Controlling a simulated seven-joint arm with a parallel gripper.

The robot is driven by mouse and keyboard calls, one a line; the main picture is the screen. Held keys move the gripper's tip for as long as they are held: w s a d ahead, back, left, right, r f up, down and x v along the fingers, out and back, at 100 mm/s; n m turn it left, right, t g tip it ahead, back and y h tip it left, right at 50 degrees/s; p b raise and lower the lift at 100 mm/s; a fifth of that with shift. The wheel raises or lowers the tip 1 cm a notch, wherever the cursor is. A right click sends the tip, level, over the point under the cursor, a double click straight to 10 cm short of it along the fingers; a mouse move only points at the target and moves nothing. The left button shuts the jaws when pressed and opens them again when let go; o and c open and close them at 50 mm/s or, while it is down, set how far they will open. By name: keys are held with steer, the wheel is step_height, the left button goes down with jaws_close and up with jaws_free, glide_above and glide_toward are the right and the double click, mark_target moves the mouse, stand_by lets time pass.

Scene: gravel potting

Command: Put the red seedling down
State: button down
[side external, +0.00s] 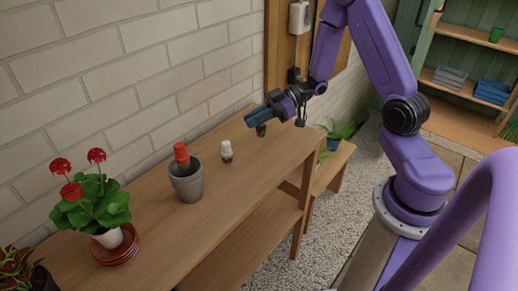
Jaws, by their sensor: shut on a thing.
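A red, blunt-topped piece (181,152) stands upright in a grey pot (187,187) on the wooden bench; its lower part is hidden by the pot. I cannot tell whether it is the red seedling. My gripper (259,118) is at the bench's far end, well to the right of the pot, with its blue fingers low over the bench. It is shut on a small dark piece (261,131), mostly hidden by the fingers. Its top colour and whether it touches the bench cannot be told.
A small white-topped piece (226,151) stands on the bench (165,228) between pot and gripper. A red-flowered plant (92,203) in a white pot stands on a red saucer (118,254) at the left. A brick wall runs behind. The bench's front strip is clear.

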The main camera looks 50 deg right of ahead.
steer(key=shift+f, duration=3.65)
steer(key=shift+f, duration=0.1)
steer(key=c, duration=1.2)
jaws_free()
